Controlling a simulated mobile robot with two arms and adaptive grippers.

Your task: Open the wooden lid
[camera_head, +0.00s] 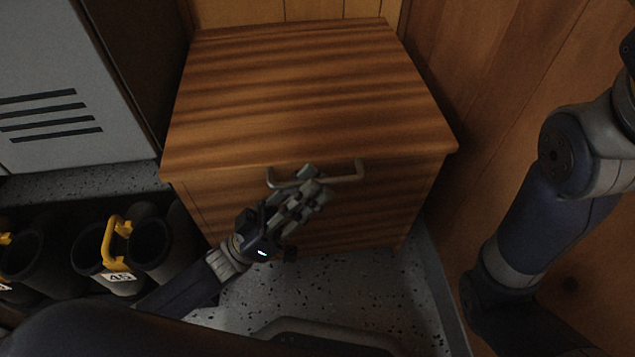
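The wooden lid (305,85) is the flat striped top of a wooden chest (225,200), and it lies closed. A metal bar handle (348,178) runs along the lid's front side. My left gripper (312,182) is at the handle, its fingers overlapping the bar's left and middle part in the picture. The fingers hide part of the bar, so I cannot tell whether they are closed around it or just in front of it. My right arm shows at the right, but its gripper is out of view.
A grey locker (65,100) stands at the left. A wooden wall (500,90) is close on the chest's right. Speckled floor (350,290) lies in front.

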